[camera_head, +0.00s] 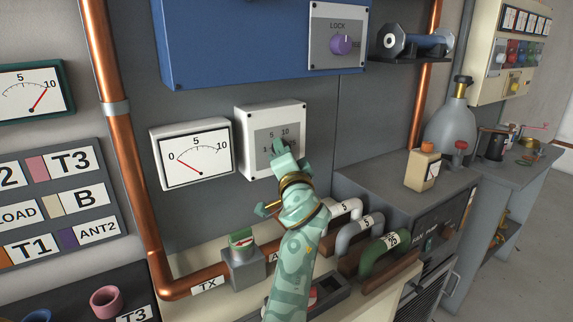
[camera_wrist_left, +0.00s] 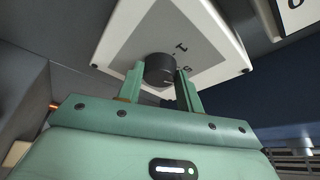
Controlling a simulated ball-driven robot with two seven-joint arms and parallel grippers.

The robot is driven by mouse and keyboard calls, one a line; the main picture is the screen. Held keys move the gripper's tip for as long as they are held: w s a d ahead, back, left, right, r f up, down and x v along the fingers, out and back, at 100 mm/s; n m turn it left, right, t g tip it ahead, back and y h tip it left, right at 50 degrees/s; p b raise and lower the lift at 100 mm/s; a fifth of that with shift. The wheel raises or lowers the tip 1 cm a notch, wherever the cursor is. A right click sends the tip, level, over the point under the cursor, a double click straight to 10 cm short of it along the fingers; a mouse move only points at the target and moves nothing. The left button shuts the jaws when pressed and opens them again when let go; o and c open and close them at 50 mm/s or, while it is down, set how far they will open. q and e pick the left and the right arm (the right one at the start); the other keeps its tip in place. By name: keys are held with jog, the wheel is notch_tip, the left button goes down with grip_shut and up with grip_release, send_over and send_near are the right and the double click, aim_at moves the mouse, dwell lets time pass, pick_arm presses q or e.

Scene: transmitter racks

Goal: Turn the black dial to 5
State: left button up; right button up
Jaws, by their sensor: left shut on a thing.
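The black dial (camera_wrist_left: 160,69) sits on a white wall box with a grey label plate, and it shows clearly in the left wrist view. In the head view the box (camera_head: 244,141) carries the marks 5, 10 and 1 around the dial, and my gripper hides most of the dial. My left gripper (camera_head: 281,150) is at the box front. In the left wrist view the fingers of my left gripper (camera_wrist_left: 160,82) stand on either side of the dial, shut on it. The dial's pointer setting cannot be read. My right gripper is in neither view.
A white meter (camera_head: 191,153) left of the box has its needle near 0. A blue cabinet (camera_head: 240,45) with a purple lock knob (camera_head: 341,44) hangs above. Copper pipe (camera_head: 130,150) runs at left. Below are a green-topped valve (camera_head: 241,238) and curved pipes (camera_head: 385,253).

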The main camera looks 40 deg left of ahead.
pick_arm(q)
jog(key=shift+f+n, duration=0.15)
jog(key=shift+n, duration=0.15)
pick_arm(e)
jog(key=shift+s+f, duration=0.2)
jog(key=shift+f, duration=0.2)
pick_arm(q)
jog(key=o, duration=1)
